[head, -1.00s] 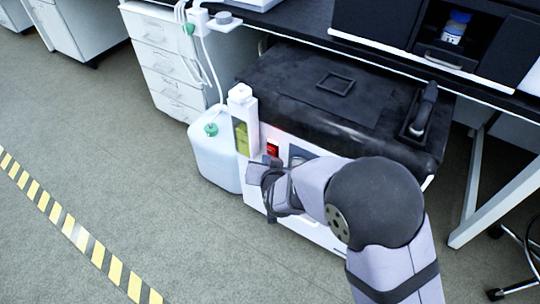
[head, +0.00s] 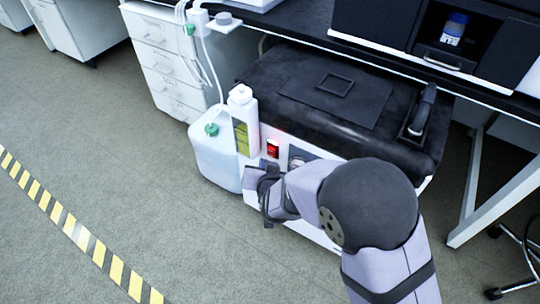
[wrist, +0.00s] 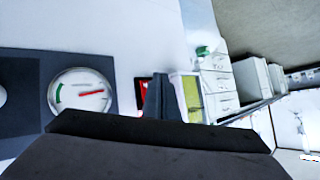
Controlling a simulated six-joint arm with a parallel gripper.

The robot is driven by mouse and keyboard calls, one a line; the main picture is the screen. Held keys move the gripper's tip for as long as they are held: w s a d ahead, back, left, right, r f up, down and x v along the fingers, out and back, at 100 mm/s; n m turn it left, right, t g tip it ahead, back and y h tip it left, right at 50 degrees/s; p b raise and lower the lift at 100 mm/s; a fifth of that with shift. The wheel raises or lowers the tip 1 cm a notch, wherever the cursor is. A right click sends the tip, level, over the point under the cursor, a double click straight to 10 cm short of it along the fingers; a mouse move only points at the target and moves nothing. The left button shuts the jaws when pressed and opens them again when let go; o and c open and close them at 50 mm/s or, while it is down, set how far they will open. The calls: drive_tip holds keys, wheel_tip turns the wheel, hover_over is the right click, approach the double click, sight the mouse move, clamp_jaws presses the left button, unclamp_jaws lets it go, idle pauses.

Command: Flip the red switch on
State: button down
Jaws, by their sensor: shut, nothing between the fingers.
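The red switch (head: 272,148) is on the white front panel of the black-topped machine (head: 240,208), and its red face looks bright, as if lit. In the wrist view the red switch (wrist: 141,88) shows at the left of my dark fingers, partly hidden by them. My gripper (head: 264,174) is shut and empty, just below the switch in the head view, with a small visible gap. In the wrist view my gripper (wrist: 160,93) points at the panel beside the switch. Contact cannot be judged there.
A white bottle with a yellow-green label (head: 243,122) stands left of the switch, close to my gripper. A white jug with a green cap (head: 215,160) is beside it. A round gauge (wrist: 80,93) sits on the panel.

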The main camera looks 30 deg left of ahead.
drive_tip(key=shift+s+r+p, duration=0.2)
drive_tip(key=shift+s+p, duration=0.3)
drive_tip(key=shift+s, duration=0.75)
drive_tip(key=shift+s+r+p, duration=0.15)
drive_tip(key=shift+s+p, duration=0.35)
drive_tip(key=shift+s, duration=0.75)
